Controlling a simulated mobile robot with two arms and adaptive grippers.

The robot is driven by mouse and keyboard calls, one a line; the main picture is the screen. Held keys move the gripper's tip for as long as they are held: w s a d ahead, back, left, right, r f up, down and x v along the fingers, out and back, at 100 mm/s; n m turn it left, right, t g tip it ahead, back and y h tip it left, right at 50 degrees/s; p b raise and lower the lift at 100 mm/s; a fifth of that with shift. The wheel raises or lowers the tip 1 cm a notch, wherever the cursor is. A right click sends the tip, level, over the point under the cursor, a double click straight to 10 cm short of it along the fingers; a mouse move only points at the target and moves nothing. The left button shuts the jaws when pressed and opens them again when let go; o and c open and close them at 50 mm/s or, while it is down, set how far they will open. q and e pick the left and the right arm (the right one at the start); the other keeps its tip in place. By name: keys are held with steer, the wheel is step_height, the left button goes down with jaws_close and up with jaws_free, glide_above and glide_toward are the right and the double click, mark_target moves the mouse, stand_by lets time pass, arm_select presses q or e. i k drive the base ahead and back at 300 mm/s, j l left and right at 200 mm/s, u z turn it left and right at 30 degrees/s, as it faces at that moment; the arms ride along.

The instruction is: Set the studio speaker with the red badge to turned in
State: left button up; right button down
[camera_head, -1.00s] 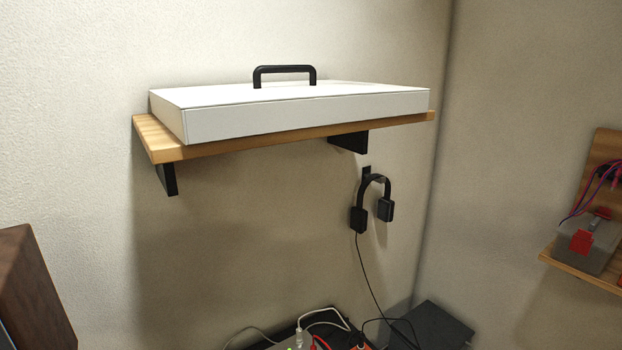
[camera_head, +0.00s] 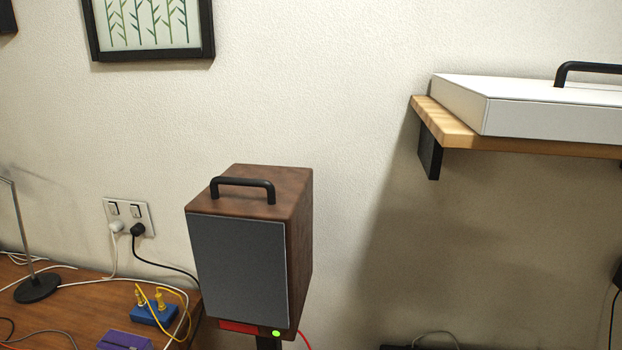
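A studio speaker (camera_head: 238,268) with a dark brown wooden case, a grey front and a black top handle (camera_head: 243,188) stands in the lower middle of the head view. A red badge (camera_head: 240,327) shows below its front, beside a small green dot (camera_head: 276,333). The front faces me and slightly to the left, and its right side panel also shows. It is on a black stand (camera_head: 268,343), mostly cut off by the lower edge. Neither of my grippers is in view.
A wooden desk (camera_head: 70,309) at lower left holds a blue box (camera_head: 154,313) with yellow plugs, a purple box (camera_head: 124,341), a metal stand (camera_head: 36,287) and cables. A wall socket (camera_head: 129,214) is behind. A wooden shelf (camera_head: 447,126) bears a white case (camera_head: 550,112) at right.

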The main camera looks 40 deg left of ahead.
mark_target(250, 231)
steer(key=u, duration=1.6)
